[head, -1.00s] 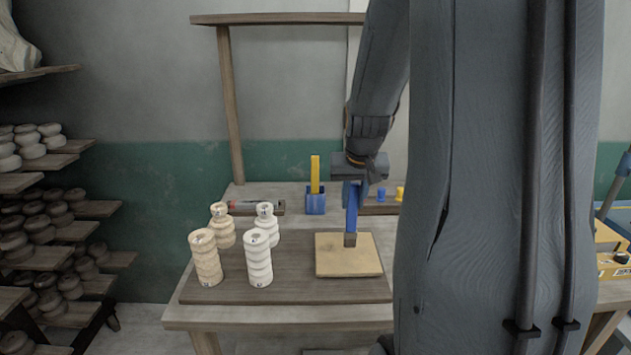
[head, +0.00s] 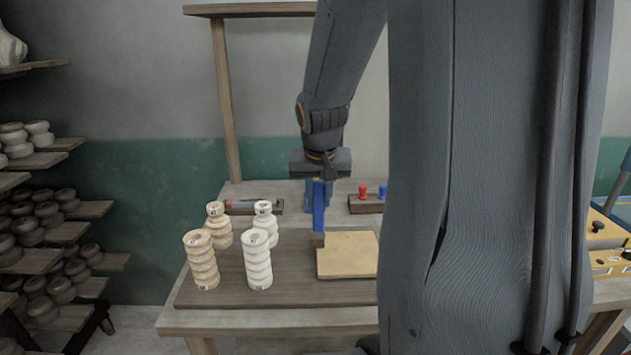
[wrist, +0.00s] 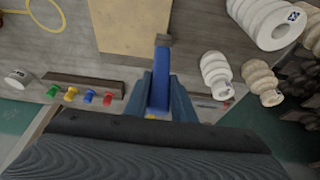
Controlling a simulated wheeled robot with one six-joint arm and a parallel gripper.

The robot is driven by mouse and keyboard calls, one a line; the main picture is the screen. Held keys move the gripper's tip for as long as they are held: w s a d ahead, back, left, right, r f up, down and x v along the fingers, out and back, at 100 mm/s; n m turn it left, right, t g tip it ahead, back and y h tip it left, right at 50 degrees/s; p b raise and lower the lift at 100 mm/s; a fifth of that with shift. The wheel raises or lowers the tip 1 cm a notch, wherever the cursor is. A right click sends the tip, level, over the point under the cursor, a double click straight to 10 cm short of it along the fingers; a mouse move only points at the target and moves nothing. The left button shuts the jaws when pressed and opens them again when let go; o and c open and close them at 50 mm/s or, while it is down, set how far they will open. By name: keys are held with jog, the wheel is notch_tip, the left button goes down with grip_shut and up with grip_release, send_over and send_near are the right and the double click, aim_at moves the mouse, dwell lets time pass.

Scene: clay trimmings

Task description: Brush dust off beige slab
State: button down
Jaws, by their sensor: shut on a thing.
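The beige slab (head: 350,257) lies flat on a dark board on the table; it also shows at the top of the wrist view (wrist: 130,28). No dust can be made out on it at this size. My gripper (head: 319,182) is shut on a brush with a blue handle (head: 319,210), held upright, tip down. The brush's grey tip (head: 318,240) is at the slab's left edge; whether it touches is unclear. In the wrist view, the blue handle (wrist: 160,82) stands out between my fingers, its tip beside the slab.
Several ribbed pale stacks (head: 257,260) stand on the board (head: 230,292) left of the brush. A peg rack (head: 366,205) is at the back. Shelves of pots (head: 45,225) are at far left.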

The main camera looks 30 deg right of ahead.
aim_at(319, 182)
notch_tip(319, 182, up, 3)
jog(key=shift+s+f+p, duration=0.1)
jog(key=shift+s+p, duration=0.05)
jog(key=shift+p, duration=0.55)
jog(key=shift+r+p, duration=0.6)
jog(key=shift+r, duration=0.15)
jog(key=shift+r+p, duration=1.45)
jog(key=shift+r, duration=0.45)
